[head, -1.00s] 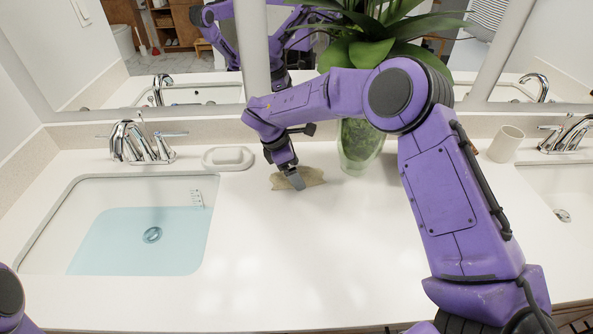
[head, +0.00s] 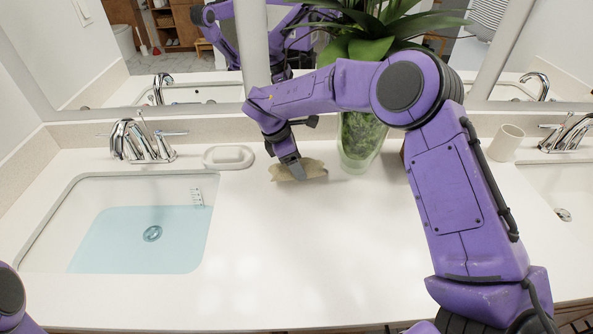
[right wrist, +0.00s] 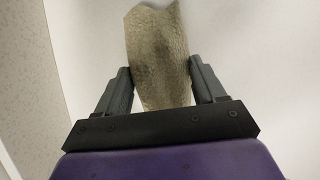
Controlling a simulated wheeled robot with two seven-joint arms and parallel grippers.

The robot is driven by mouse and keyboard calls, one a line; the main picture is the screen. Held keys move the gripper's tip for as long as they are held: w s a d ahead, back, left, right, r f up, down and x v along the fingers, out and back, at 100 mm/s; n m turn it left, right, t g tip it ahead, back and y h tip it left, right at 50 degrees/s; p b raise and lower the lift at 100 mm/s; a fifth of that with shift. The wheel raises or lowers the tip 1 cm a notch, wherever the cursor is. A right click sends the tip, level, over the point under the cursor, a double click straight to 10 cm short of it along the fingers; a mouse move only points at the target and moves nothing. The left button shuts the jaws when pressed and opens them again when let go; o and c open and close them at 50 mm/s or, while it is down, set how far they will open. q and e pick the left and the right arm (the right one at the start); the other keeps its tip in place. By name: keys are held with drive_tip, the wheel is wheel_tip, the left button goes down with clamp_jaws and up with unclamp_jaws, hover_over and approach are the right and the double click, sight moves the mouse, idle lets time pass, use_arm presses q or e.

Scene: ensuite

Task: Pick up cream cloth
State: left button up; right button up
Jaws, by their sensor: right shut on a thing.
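The cream cloth (head: 314,168) is a small crumpled beige piece on the white counter, between the soap dish and the plant vase. In the right wrist view the cloth (right wrist: 157,50) lies between the two fingers. My right gripper (head: 295,176) is shut on it from above. In the right wrist view the gripper (right wrist: 160,82) has a finger at each side of the cloth, and the cloth reaches out past the fingertips. Whether the cloth is clear of the counter is hard to tell. My left gripper is out of view; only a bit of my left arm shows at the lower left.
A sink (head: 60,235) with blue water is at the left, with a chrome faucet behind it. A white soap dish (head: 229,157) and a glass vase (head: 361,145) with a plant flank the cloth. A cup (head: 506,143) stands at the right. The front counter (head: 300,260) is clear.

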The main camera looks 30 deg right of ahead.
drive_tip(key=s+a+r+b, duration=0.3)
drive_tip(key=s+r+b, duration=0.2)
drive_tip(key=s+r, duration=0.5)
drive_tip(key=s, duration=0.3)
drive_tip(key=shift+s+a+r, duration=0.15)
drive_tip(key=shift+s+a, duration=0.05)
drive_tip(key=shift+s, duration=0.2)
